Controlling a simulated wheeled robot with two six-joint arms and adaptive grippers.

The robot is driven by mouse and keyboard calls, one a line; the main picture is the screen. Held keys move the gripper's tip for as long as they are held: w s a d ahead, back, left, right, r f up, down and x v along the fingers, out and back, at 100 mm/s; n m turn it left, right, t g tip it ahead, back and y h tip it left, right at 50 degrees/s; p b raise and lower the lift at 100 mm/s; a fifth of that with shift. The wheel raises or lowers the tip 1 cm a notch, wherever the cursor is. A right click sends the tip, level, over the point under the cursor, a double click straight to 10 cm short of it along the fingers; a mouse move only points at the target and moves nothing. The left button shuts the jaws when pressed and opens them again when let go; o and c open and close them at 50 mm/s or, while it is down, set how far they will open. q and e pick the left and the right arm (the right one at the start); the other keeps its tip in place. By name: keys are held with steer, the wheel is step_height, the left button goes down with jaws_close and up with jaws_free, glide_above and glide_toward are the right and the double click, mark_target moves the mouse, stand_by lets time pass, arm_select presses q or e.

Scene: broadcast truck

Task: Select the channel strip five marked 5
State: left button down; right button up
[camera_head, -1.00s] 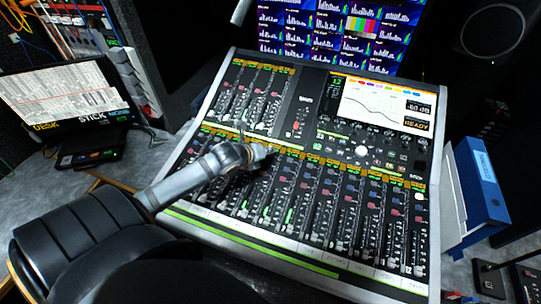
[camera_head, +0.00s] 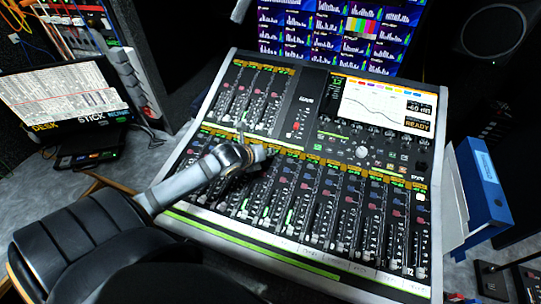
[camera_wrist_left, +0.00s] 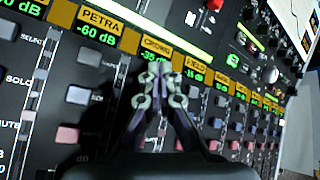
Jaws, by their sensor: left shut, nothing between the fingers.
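The mixing console (camera_head: 228,80) stands tilted in the middle of the head view, with a lower row of channel strips under orange labels. My left gripper (camera_head: 264,152) is shut and empty over the top of this row. In the left wrist view its fingertips (camera_wrist_left: 160,75) are together just below an orange label (camera_wrist_left: 157,49) reading "CROWD". The "PETRA" label (camera_wrist_left: 100,21) is to the left, with a grey button (camera_wrist_left: 78,95) below it. The fingers hide the button area under "CROWD". I cannot read a 5 on any strip, nor tell whether the fingertips touch the panel.
A console screen (camera_head: 385,103) sits at the upper right of the console. A monitor with text (camera_head: 62,100) stands at the left. A blue binder (camera_head: 483,185) stands right of the console. A wall of video screens (camera_head: 330,35) is behind it.

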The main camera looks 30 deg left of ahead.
arm_select(q)
steer(key=shift+f, duration=0.1)
stand_by(0.3)
steer(key=shift+s+r+p, duration=0.1)
steer(key=shift+r+p, duration=0.6)
steer(key=shift+r, duration=0.1)
steer(key=shift+r, duration=0.2)
steer(key=r+p, duration=0.4)
steer(key=shift+s+d+r+p, duration=0.1)
steer(key=shift+s+r+p, duration=0.2)
steer(key=shift+s+p, duration=0.05)
stand_by(0.3)
